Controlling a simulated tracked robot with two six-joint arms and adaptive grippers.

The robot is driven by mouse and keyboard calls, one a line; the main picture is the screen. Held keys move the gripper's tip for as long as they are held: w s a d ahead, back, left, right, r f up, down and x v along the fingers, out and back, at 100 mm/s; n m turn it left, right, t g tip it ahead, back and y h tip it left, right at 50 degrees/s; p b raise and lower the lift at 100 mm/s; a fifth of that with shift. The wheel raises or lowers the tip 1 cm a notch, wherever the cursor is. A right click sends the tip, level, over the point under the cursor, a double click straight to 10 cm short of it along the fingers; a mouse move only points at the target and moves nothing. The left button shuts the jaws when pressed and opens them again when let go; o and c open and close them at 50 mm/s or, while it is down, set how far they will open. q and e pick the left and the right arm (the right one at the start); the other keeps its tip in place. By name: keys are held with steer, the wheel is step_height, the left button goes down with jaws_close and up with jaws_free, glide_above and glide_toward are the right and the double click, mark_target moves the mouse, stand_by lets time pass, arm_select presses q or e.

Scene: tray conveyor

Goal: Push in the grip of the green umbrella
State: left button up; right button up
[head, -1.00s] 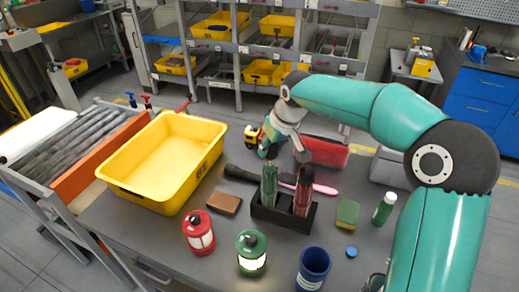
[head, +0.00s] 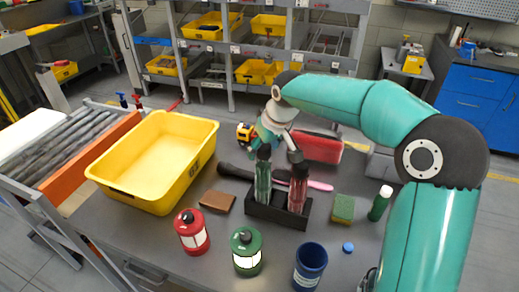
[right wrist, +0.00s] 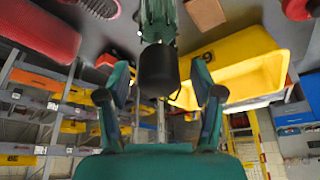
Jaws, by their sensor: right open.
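The green umbrella (head: 263,185) stands upright, folded, in a black holder (head: 277,212) on the table, beside a red umbrella (head: 298,190). Its black grip (head: 264,152) is at the top. In the right wrist view the black grip (right wrist: 158,72) points toward my palm, with the green folded cloth beyond it. My right gripper (head: 268,140) is at the grip's height in the head view. It is open, with one finger on each side of the grip in the right wrist view (right wrist: 160,88) and visible gaps between. My left gripper is out of view.
A yellow bin (head: 205,158) stands left of the holder. A brown block (head: 217,201), red lantern (head: 191,232), green lantern (head: 246,250) and blue cup (head: 310,266) are in front. A sponge (head: 343,208) and green bottle (head: 380,203) are right. A red case (head: 320,148) lies behind.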

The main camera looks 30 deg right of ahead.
steer(key=v, duration=1.2)
steer(key=shift+f, duration=0.1)
